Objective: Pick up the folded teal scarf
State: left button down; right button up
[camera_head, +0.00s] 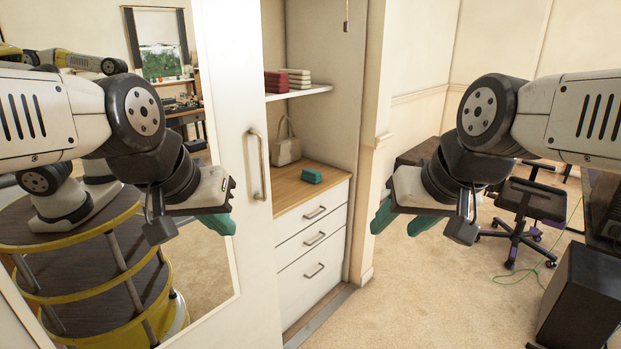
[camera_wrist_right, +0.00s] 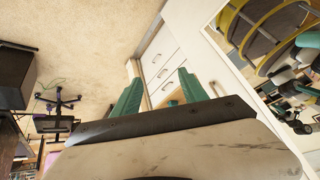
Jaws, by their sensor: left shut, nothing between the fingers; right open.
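The folded teal scarf (camera_head: 312,175) lies on the wooden top (camera_head: 296,190) of a white drawer unit inside an open wardrobe. My left gripper (camera_head: 222,224) is shut and empty in front of the mirrored door, left of the scarf and apart from it. My right gripper (camera_head: 402,222) has teal fingers spread open with nothing between them, to the right of the wardrobe opening. In the right wrist view my right gripper (camera_wrist_right: 161,88) points towards the drawer fronts; a small teal patch between the fingers may be the scarf, but I cannot be sure.
A beige handbag (camera_head: 286,147) stands behind the scarf. Folded red and cream cloths (camera_head: 298,78) lie on the shelf (camera_head: 300,92) above. The mirrored door (camera_head: 245,270) with its handle (camera_head: 257,165) flanks the opening's left side. An office chair (camera_head: 520,215) and black box (camera_head: 583,300) stand at right.

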aim_at(312, 176)
jog(key=i+u, duration=0.1)
jog(key=u, duration=0.3)
jog(key=i+l+u, duration=0.1)
jog(key=u, duration=0.3)
jog(key=i+l+u, duration=0.15)
jog(key=l, duration=0.2)
jog(key=i+l+u, duration=0.2)
jog(key=l, duration=0.2)
jog(key=i+l+u, duration=0.15)
jog(key=l, duration=0.25)
jog(key=i+l+u, duration=0.2)
jog(key=l, duration=0.2)
jog(key=i+l, duration=0.1)
jog(key=l, duration=0.3)
jog(key=i+l, duration=0.1)
jog(key=l, duration=0.35)
jog(key=i+l, duration=0.1)
jog(key=l, duration=0.3)
jog(key=i+l, duration=0.1)
jog(key=l, duration=0.35)
